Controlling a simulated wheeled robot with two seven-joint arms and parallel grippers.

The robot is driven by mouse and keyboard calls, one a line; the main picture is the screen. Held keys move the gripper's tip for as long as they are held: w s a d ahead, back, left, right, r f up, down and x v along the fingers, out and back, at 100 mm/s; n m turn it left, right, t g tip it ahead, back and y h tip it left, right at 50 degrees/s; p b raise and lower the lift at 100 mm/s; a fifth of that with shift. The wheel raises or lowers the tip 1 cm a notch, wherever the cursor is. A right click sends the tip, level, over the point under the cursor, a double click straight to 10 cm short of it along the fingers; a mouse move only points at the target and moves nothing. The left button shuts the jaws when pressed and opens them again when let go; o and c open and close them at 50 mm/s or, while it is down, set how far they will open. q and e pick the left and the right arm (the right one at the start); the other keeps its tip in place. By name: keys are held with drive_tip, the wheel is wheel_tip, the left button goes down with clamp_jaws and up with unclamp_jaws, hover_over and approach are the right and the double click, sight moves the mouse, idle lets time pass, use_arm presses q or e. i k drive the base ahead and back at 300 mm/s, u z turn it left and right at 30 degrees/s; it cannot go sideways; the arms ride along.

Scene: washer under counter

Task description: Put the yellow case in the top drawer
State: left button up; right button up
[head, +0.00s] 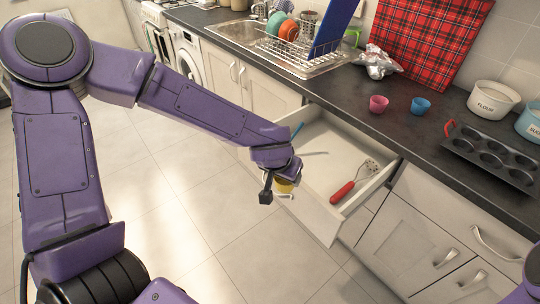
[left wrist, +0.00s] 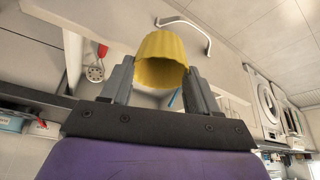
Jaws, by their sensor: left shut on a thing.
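The yellow case (left wrist: 162,58), a small fluted cup, is between the fingers of my left gripper in the left wrist view. My left gripper (head: 280,180) is shut on it. In the head view only a small part of the yellow case (head: 283,187) shows below the gripper. It overlaps the front panel of the open top drawer (head: 315,212); its exact height over the panel is unclear. The drawer is pulled out from under the counter. My right gripper is out of view.
In the drawer lie a red-handled slotted turner (head: 343,191) and a blue-handled utensil (head: 297,131), with bare floor between. Pink (head: 378,104) and blue (head: 420,106) cups, a muffin tin (head: 490,153) and a dish rack (head: 290,54) stand on the counter.

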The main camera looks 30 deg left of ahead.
sight(306, 173)
drive_tip(key=u, duration=0.65)
drive_tip(key=i, duration=1)
drive_tip(key=z, duration=0.65)
